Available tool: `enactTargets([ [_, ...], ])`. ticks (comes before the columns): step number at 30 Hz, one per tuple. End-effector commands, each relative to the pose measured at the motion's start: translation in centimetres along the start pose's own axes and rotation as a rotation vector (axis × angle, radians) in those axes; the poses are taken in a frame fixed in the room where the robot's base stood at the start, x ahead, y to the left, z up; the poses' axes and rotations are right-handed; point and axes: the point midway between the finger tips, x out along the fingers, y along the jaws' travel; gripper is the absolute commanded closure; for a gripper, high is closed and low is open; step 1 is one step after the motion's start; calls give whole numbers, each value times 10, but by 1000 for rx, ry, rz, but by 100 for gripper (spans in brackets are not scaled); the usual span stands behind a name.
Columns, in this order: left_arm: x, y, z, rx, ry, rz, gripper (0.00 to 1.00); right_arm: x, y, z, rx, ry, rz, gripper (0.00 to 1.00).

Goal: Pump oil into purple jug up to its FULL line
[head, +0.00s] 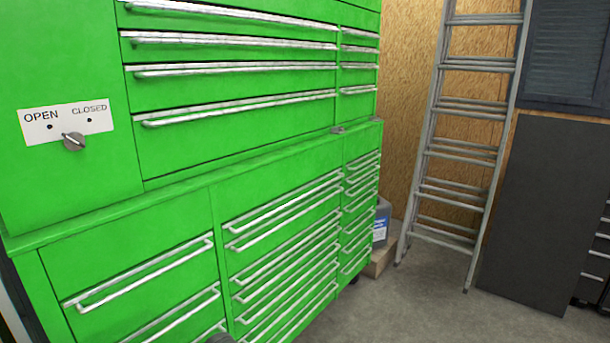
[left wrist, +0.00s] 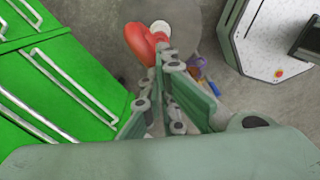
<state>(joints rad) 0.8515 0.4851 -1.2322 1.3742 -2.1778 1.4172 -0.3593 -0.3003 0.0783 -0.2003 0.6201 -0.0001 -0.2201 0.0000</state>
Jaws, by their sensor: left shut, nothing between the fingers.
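In the left wrist view, my left gripper (left wrist: 168,58) is shut and points down toward the floor area, with nothing between its fingers. A rounded red thing (left wrist: 141,42) shows just beyond its fingertips; I cannot tell whether they touch. A small purple thing (left wrist: 197,68), possibly part of the purple jug, shows to the right of the fingers, largely hidden by them. Its FULL line and any oil level cannot be seen. Neither gripper is clearly seen in the head view, and my right gripper is in neither view.
A green tool cabinet (head: 70,220) with an OPEN/CLOSED knob (head: 74,141) fills the head view's left. A white-topped unit (left wrist: 262,45) is right in the wrist view. Bare floor (head: 430,310) lies front right.

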Motion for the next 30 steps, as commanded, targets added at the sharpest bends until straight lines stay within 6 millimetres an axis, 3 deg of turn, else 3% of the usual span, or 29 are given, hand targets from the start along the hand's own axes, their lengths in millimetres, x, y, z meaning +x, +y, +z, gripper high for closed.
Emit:
enactTargets([
  [30,-105,0,0,0,1,-1,100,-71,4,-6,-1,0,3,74],
])
